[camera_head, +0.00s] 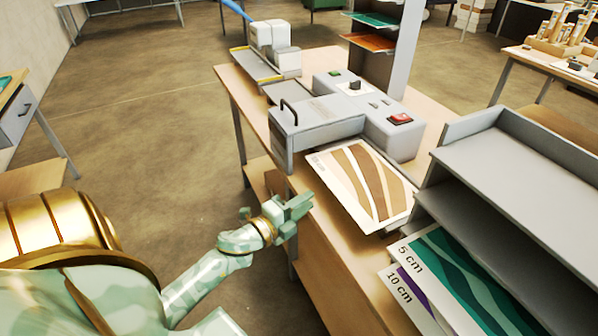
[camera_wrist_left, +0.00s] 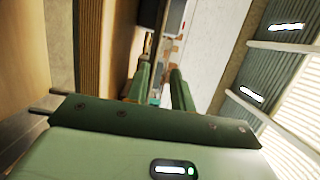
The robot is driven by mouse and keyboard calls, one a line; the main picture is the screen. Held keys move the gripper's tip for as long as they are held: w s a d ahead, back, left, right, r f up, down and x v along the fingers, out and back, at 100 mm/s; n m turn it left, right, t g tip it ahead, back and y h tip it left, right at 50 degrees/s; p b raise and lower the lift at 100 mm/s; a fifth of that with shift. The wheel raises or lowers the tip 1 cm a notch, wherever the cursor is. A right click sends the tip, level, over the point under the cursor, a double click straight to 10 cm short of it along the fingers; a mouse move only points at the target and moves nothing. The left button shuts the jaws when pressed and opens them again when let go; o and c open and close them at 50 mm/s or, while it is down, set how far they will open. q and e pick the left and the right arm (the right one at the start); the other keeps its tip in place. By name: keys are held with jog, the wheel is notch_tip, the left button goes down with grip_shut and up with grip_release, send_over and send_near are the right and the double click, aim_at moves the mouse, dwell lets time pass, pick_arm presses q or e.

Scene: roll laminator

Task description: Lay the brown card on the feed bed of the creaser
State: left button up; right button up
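The brown card (camera_head: 360,185), pale with wavy brown bands, lies flat in front of the grey creaser (camera_head: 318,122) in the head view. Its far edge meets the machine's hood. The card covers most of what is under it, so little of the feed bed shows. My left gripper (camera_head: 298,204) is left of the card, by the table's left edge, apart from the card. In the left wrist view its two fingers (camera_wrist_left: 162,82) stand apart with nothing between them. My right gripper is not in view.
A grey rack (camera_head: 530,165) stands close right of the card. A green card (camera_head: 465,285) and a purple card (camera_head: 415,298) lie at its lower front. The creaser's control box has a red button (camera_head: 400,118). Open floor (camera_head: 160,130) lies left of the table.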

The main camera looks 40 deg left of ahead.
pick_arm(q)
jog(key=s+d+f+n+g+y, duration=0.1)
jog(key=s+f+n+g, duration=0.4)
jog(key=f, duration=0.6)
jog(key=s+d+f+n+g+y, duration=0.1)
jog(key=s+f+n, duration=0.1)
jog(key=s+f, duration=0.65)
jog(key=s+d+f+n+g+y, duration=0.1)
jog(key=s+d+f+n+g, duration=0.2)
jog(key=f, duration=0.9)
jog(key=s+d+f+n+g, duration=0.1)
jog(key=s+f, duration=0.3)
jog(key=s, duration=0.4)
jog(key=s+d+f+n+g, duration=0.2)
jog(key=s+f+n+g, duration=0.1)
jog(key=s, duration=0.6)
jog(key=s+d+f+n+g, duration=0.1)
jog(key=s+f+g, duration=0.3)
jog(key=s, duration=0.5)
jog(key=shift+s+d+f+n+h, duration=0.25)
jog(key=shift+d+f+n+h, duration=0.1)
jog(key=shift+f+n+h, duration=0.05)
